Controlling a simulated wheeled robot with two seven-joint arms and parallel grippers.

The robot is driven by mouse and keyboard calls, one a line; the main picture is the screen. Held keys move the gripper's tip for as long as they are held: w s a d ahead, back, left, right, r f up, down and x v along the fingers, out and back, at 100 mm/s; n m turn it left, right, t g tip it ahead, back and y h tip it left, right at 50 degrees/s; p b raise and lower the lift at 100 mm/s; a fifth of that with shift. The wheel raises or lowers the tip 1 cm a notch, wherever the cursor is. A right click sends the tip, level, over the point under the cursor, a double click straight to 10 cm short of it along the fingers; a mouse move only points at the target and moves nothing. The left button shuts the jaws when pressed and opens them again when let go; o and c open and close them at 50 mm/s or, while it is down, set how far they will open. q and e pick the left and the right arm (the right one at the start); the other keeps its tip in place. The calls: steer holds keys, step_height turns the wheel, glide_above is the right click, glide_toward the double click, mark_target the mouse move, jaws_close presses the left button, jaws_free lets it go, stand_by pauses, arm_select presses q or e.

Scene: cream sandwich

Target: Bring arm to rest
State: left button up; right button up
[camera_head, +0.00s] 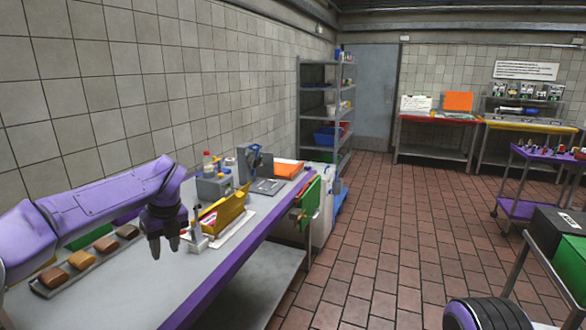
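My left arm (90,205) is purple and comes in from the left over the grey table (140,290) with a purple edge. My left gripper (164,247) is dark and points down above the table. Its two fingers show a gap with nothing seen between them, so it looks open and empty. It is left of a small white stand and the yellow holder (226,212), apparently not touching them. My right gripper is not in view.
Several bread pieces (82,259) lie on a tray near my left arm. Behind the gripper stand a grey device (214,187) and an orange tray (287,169). A shelf rack (316,102) is beyond the table. A purple cart (518,208) stands right; the tiled floor (375,235) between is clear.

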arm_select(q)
steer(key=s+d+f+m+t+y, duration=0.15)
steer(key=s+f+m+t, duration=0.3)
steer(key=f+m, duration=0.85)
steer(key=s+d+f+m+t+y, duration=0.1)
steer(key=s+f+m+t+y, duration=0.35)
steer(key=f+m, duration=0.9)
steer(key=s+f+m+g+h, duration=0.1)
steer(key=s+f+m+g, duration=0.1)
steer(key=s, duration=0.9)
steer(key=s+a+f+m+g+h, duration=0.1)
steer(key=s+f+m, duration=0.4)
steer(key=s, duration=0.6)
steer(key=s+a+f+m+g+h, duration=0.1)
steer(key=s+f+m+g+h, duration=0.2)
steer(key=s, duration=0.8)
steer(key=shift+s+f+m+g+p, duration=0.3)
steer(key=shift+f+m+g+p, duration=0.15)
steer(key=shift+m, duration=0.7)
steer(key=shift+a, duration=0.1)
